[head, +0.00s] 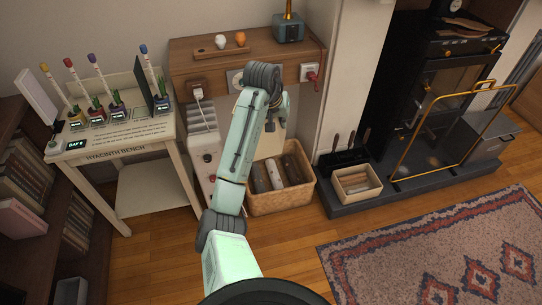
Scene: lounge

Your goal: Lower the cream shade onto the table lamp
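The table lamp (288,28) has a blue-grey block base and a brass stem. It stands at the right end of the wooden wall shelf, and its top is cut off by the picture's edge. My gripper (276,122) points down in front of the shelf, below and left of the lamp. My own arm partly hides it, and its finger opening is unclear. A pale cream surface (269,146) shows just below the gripper, above the basket. I cannot tell whether it is the cream shade or whether the gripper touches it.
The wooden shelf (196,65) also bears a small rack with an orange and a white bulb-like piece. A wicker basket (309,190) holds rolls below. A hyacinth bench (122,150) stands left, and a dark stove with a brass rail (402,150) stands right.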

